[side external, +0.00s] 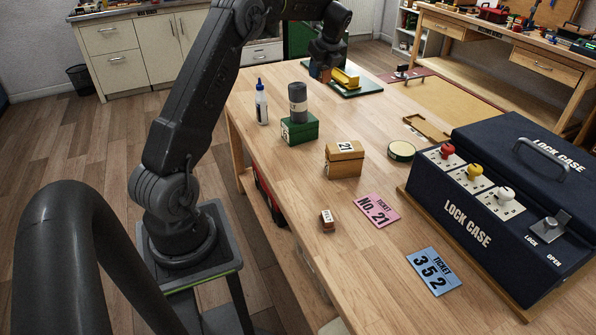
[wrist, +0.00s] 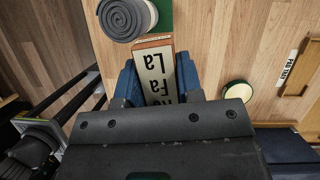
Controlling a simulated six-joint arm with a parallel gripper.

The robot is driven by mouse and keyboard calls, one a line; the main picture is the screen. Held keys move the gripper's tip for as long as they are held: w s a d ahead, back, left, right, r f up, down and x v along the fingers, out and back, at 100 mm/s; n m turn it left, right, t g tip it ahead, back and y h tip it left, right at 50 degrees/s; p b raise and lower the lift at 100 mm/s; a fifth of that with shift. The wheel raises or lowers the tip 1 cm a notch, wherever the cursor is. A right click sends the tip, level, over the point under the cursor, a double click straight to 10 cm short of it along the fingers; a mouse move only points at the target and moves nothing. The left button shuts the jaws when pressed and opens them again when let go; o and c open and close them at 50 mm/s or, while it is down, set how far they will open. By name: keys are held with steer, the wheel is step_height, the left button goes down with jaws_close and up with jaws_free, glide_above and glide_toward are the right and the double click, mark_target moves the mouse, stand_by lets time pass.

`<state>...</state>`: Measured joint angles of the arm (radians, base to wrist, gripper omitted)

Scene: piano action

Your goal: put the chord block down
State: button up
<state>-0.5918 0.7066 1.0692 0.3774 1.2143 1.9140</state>
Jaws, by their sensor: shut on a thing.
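The chord block (wrist: 155,70) is a wooden block with a pale label reading "La" and "Fa"; a lower word is partly hidden by my gripper. My gripper (wrist: 158,82) has blue fingers shut on its two sides. In the side external view my gripper (side external: 323,74) is at the far end of the table, beside a green board (side external: 362,88) with a yellow piece (side external: 345,78) on it. The block is hard to make out there, and I cannot tell whether it touches anything below.
A grey roll (side external: 298,102) stands on a green box (side external: 300,129). A glue bottle (side external: 262,104), wooden box numbered 21 (side external: 344,159), round tin (side external: 402,151) and lock case (side external: 500,205) stand nearer. Pink (side external: 377,210) and blue (side external: 434,272) tickets lie flat. The middle of the table is partly clear.

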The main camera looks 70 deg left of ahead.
steer(key=s+d+f+m, duration=0.1)
steer(key=s+d, duration=0.2)
steer(key=s, duration=0.9)
steer(key=s+d+m, duration=0.1)
steer(key=s+d, duration=0.2)
steer(key=s, duration=0.8)
glide_above(296, 169)
steer(key=d, duration=0.1)
steer(key=shift+t, duration=0.3)
step_height(296, 169, down, 18)
steer(key=shift+d+r, duration=0.1)
steer(key=shift+r, duration=0.1)
steer(key=shift+f, duration=2.05)
steer(key=shift+f, duration=0.1)
steer(key=o, duration=0.9)
